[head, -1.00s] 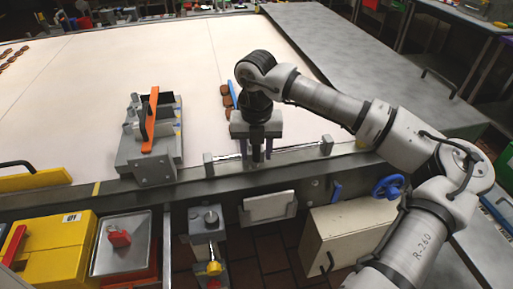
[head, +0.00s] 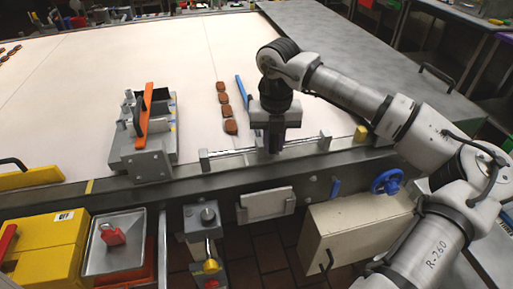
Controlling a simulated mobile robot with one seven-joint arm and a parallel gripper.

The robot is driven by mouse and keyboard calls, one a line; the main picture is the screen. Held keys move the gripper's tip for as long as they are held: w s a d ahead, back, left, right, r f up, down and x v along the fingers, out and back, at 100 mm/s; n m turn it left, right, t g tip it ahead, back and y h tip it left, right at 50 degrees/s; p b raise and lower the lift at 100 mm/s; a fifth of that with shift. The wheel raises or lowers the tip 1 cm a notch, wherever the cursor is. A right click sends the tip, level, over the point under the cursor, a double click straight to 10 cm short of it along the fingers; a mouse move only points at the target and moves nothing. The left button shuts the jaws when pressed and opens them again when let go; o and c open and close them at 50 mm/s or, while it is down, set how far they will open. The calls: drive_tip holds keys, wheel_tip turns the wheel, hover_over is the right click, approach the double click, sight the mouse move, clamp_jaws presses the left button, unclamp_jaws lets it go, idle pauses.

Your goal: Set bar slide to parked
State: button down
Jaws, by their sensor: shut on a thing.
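The bar slide is a thin metal rail (head: 235,153) between two grey end posts, along the front edge of the pale worktable (head: 190,60). The left post (head: 204,160) and the right post (head: 324,141) both show. My gripper (head: 273,146) points down over the rail, a little right of its middle. It is shut on the slide's moving piece, which is mostly hidden by the fingers. I cannot see any mark for the parked position.
A grey fixture with an orange lever (head: 145,113) stands left of the rail. Brown biscuits (head: 225,99) and a blue strip (head: 242,92) lie behind it. A small yellow block (head: 360,133) sits beyond the right post. A blue handwheel (head: 387,181) is below the edge.

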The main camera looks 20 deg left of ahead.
drive_tip(key=w+d+b, duration=0.2)
drive_tip(key=w+d, duration=0.5)
drive_tip(key=d, duration=0.3)
drive_tip(key=shift+d, duration=0.2)
drive_tip(key=shift+w+r, duration=0.1)
drive_tip(key=shift+r, duration=0.05)
drive_tip(key=c, duration=1.3)
unclamp_jaws()
drive_tip(key=shift+d, duration=0.15)
wheel_tip(320, 180, up, 14)
drive_tip(key=b, duration=0.2)
drive_tip(key=shift+f, duration=0.2)
